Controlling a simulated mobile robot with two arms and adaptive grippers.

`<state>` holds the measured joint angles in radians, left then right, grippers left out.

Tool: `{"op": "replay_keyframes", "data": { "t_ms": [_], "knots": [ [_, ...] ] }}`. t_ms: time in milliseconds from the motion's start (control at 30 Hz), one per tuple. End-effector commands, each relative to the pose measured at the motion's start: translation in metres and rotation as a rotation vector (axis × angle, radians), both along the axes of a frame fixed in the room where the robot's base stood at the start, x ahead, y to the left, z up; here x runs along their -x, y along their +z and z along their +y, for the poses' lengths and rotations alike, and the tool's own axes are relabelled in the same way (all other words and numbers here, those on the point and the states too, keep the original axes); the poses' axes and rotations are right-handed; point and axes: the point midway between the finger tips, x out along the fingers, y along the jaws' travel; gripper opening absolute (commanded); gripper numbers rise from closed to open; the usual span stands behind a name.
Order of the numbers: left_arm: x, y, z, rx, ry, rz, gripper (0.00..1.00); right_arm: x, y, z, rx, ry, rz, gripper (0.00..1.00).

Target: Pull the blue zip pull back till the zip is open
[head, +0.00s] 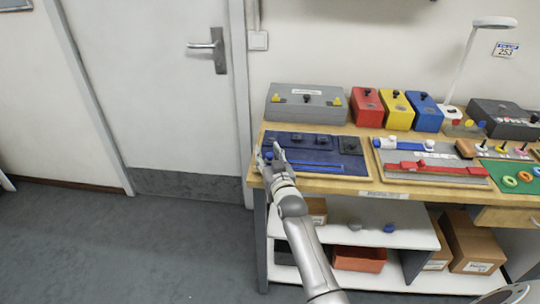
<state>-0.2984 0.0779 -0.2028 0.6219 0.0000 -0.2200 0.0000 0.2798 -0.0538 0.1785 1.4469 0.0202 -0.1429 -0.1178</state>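A dark blue panel (322,144) lies at the left front of the wooden bench, with a brighter blue strip (318,167) along its front edge that looks like the blue zip. The gripper hides the strip's left end.
To the right lies a grey board (440,182) with a red strip (430,168). Behind stand a grey box (292,110) and red (367,109), yellow (396,110) and blue (425,112) boxes. Floor left of the bench is clear.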

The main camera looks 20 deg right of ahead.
Motion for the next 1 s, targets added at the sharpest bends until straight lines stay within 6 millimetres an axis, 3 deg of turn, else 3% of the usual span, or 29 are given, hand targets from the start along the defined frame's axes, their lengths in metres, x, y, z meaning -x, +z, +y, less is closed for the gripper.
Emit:
{"op": "replay_keyframes", "data": {
  "t_ms": [567,767,1000],
  "knots": [
    [0.005,0.000,0.006,-0.008,0.003,0.008,0.44,0.004,-0.001,-0.001,0.002,-0.002,0.001,0.44],
    [0.003,0.000,0.004,-0.005,0.002,0.005,0.44,0.027,-0.002,0.003,0.002,-0.002,0.002,0.44],
    [0.003,0.000,0.003,-0.004,0.002,0.003,0.44,0.074,-0.002,0.011,0.002,-0.001,0.003,0.44]
  ]
}}
